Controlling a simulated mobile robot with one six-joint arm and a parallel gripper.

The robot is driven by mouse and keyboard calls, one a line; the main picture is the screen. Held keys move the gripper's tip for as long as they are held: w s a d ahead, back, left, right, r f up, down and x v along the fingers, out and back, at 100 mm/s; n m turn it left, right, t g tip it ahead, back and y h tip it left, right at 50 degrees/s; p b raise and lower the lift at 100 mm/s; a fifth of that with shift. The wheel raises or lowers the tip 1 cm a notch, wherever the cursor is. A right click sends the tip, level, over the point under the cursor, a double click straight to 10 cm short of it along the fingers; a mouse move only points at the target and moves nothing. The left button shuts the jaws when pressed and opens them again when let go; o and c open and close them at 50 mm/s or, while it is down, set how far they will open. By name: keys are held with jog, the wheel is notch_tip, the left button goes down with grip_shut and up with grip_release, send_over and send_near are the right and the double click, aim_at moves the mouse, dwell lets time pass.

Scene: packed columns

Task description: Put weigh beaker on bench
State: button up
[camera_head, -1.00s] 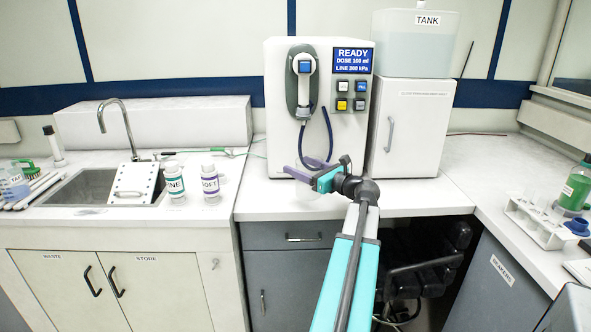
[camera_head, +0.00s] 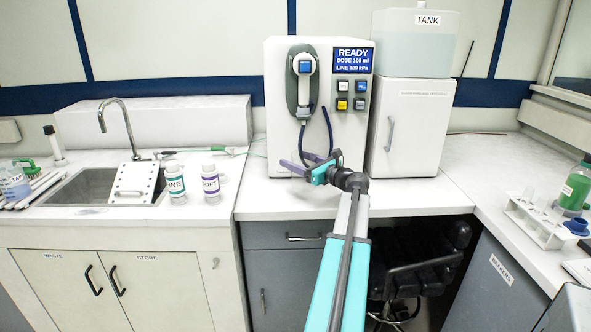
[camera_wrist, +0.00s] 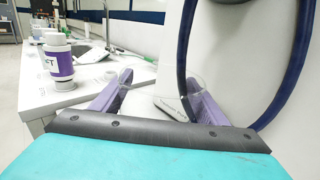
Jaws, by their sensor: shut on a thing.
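My gripper (camera_head: 305,167) is over the bench in front of the dispensing machine (camera_head: 282,125). In the wrist view its two purple fingers (camera_wrist: 157,84) stand apart, shut on a clear object, taken to be the weigh beaker (camera_wrist: 156,88). The beaker is see-through, with only faint edges showing between the fingers; its contents and base cannot be made out. In the head view it is too small and faint to tell. The white bench top (camera_head: 270,203) lies below and around the gripper; whether the beaker touches it cannot be told.
The machine's dark hose (camera_wrist: 296,75) hangs close to the right finger. A white cabinet (camera_head: 408,130) with a tank stands right. The front bench strip is clear.

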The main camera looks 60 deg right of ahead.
jog(key=shift+w+d+f, duration=0.15)
jog(key=shift+f, duration=0.45)
jog(key=shift+w+d+f, duration=0.1)
jog(key=shift+w+f, duration=0.05)
jog(key=shift+f, duration=0.45)
jog(key=shift+w+d+f, duration=0.15)
jog(key=shift+f, duration=0.45)
jog(key=shift+f, duration=0.1)
jog(key=o, duration=1.1)
jog(key=s, duration=0.4)
jog(key=s+a, duration=0.1)
jog(key=s, duration=0.3)
jog(key=s+a+b, duration=0.1)
jog(key=s, duration=0.3)
jog(key=shift+w, duration=0.1)
